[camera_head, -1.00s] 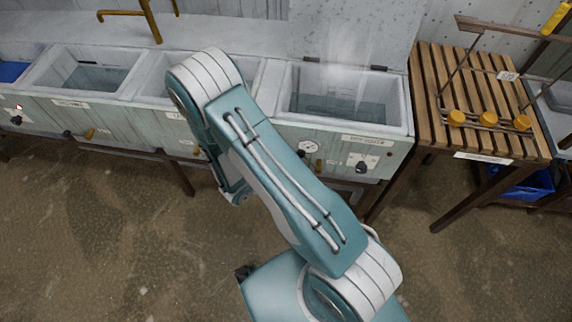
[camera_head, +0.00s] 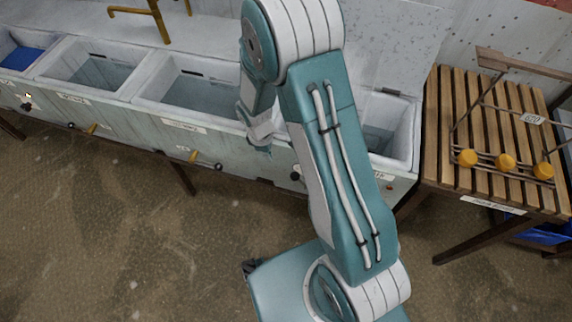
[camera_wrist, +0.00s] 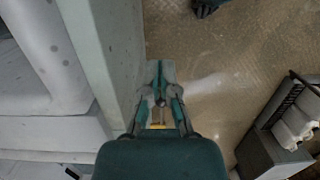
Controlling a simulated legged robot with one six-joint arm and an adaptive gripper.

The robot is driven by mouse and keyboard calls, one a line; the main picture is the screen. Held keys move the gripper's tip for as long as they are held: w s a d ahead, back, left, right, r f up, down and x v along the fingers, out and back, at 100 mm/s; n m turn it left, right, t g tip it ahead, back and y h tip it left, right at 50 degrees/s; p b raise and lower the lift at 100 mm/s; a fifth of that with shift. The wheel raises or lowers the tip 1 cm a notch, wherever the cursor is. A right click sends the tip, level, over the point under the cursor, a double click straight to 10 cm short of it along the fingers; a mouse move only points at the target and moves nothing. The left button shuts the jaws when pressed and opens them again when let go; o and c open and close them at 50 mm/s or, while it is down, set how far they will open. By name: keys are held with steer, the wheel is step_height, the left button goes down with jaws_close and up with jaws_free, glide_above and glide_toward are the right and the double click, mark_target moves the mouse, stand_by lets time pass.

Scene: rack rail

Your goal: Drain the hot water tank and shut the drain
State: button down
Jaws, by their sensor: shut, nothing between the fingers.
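The hot water tank (camera_head: 403,152) is the right-hand basin of the row in the head view. Its lid (camera_head: 405,45) stands raised at the back. My arm hides most of its front, including its label and drain handle. A dark knob (camera_head: 295,176) shows just left of my arm. My gripper (camera_wrist: 160,90) is shut and empty in the wrist view, pointing along a pale panel on its left with floor on its right. A small yellow patch (camera_wrist: 160,126) shows between the finger bases; I cannot tell what it is. My arm hides the fingertips in the head view.
Other basins stand to the left, with yellow drain handles on their fronts (camera_head: 193,156) (camera_head: 91,128). A brass tap (camera_head: 155,18) rises behind them. A slatted wooden table (camera_head: 445,120) with a rack of yellow knobs (camera_head: 505,160) stands on the right. The front floor is clear.

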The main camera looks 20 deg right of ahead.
step_height(320, 180, down, 10)
steer(key=s+d, duration=0.1)
steer(key=shift+s+d+r, duration=0.55)
steer(key=shift+d, duration=0.2)
steer(key=shift+s+d+r, duration=0.5)
steer(key=shift+d, duration=0.25)
steer(key=shift+s+d+r, duration=0.2)
steer(key=shift+d+r, duration=0.05)
steer(key=shift+r, duration=0.1)
